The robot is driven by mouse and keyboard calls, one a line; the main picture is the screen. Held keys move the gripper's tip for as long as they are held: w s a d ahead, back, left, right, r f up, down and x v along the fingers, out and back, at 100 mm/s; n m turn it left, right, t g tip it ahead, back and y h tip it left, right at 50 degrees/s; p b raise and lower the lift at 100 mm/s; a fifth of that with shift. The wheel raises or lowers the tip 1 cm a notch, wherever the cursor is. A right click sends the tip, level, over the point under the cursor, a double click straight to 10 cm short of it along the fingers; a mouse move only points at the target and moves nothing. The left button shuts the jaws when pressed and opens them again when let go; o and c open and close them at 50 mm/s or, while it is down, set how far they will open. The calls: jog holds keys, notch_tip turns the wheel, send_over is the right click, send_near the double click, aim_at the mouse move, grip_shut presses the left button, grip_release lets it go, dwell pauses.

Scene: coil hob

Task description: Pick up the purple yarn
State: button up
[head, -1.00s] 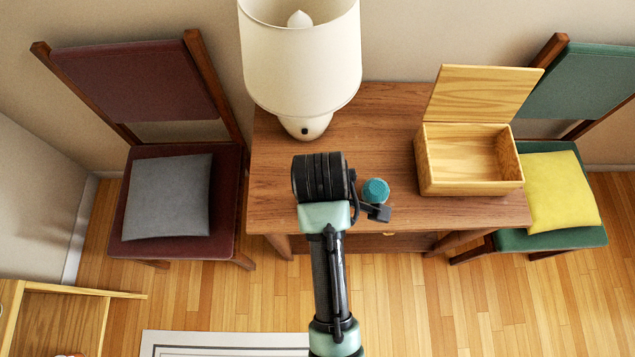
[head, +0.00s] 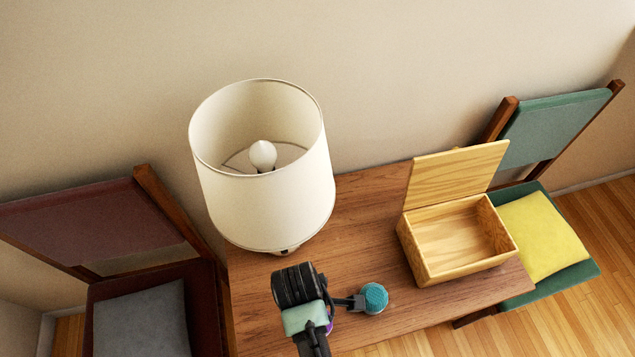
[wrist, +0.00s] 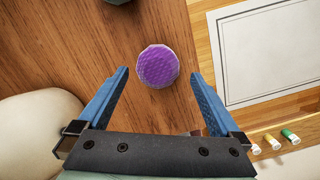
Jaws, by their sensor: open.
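The purple yarn (wrist: 158,66) is a round ball on the brown wooden table (wrist: 70,50). In the wrist view it lies near the middle, between and slightly beyond the tips of my open blue fingers. My gripper (wrist: 158,74) is empty, with a gap on both sides of the yarn; the height above it is hard to judge. In the head view my wrist hides most of the yarn, and only a purple sliver (head: 329,327) shows beside it.
A teal ball (head: 375,297) sits close to my gripper on the table. A white lamp (head: 265,185) stands behind, and an open wooden box (head: 455,245) is on the right. Chairs flank the table.

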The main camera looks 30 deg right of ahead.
jog(key=shift+d+f, duration=0.15)
jog(key=shift+f, duration=2.65)
jog(key=c, duration=1.2)
